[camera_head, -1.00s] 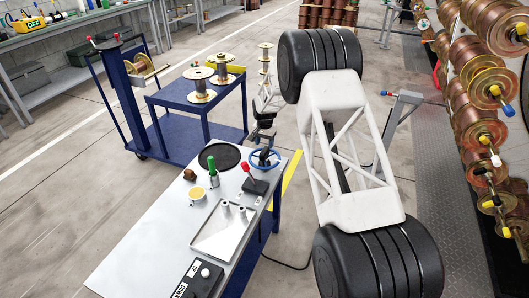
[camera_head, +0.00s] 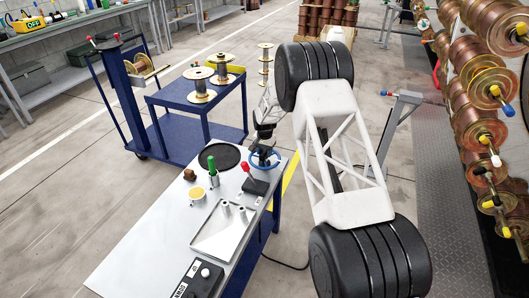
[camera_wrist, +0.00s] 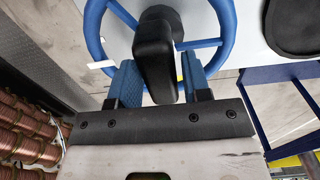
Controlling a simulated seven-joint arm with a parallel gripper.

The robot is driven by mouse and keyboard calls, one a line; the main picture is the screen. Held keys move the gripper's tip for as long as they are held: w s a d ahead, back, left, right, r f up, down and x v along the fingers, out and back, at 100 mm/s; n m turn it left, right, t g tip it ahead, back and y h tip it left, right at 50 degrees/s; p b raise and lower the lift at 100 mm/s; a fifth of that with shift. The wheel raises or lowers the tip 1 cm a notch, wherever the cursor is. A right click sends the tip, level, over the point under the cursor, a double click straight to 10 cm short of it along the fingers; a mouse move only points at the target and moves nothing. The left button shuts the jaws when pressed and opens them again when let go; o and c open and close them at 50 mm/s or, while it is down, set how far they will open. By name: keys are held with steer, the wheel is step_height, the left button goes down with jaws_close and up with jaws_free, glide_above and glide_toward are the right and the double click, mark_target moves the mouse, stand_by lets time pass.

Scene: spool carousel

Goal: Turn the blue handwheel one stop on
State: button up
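The blue handwheel (camera_head: 276,166) lies at the far right corner of the grey bench, partly hidden by my gripper (camera_head: 263,150). In the wrist view, the blue rim and spokes of the handwheel (camera_wrist: 206,43) fill the upper middle, with a black upright handle (camera_wrist: 155,55) rising towards the camera. The blue-padded fingers of my gripper (camera_wrist: 159,82) stand on either side of this handle. They look open, with narrow gaps beside the handle; contact is not clear.
A red-knobbed lever (camera_head: 253,182) stands close to the wheel, in front. A black round mat (camera_head: 220,157), a green-handled tool (camera_head: 212,172) and a metal tray (camera_head: 221,231) are on the bench. A blue cart (camera_head: 184,100) with spools stands behind. Copper spools (camera_head: 470,85) line the right.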

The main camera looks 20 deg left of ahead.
jaws_close()
steer(key=shift+n, duration=0.5)
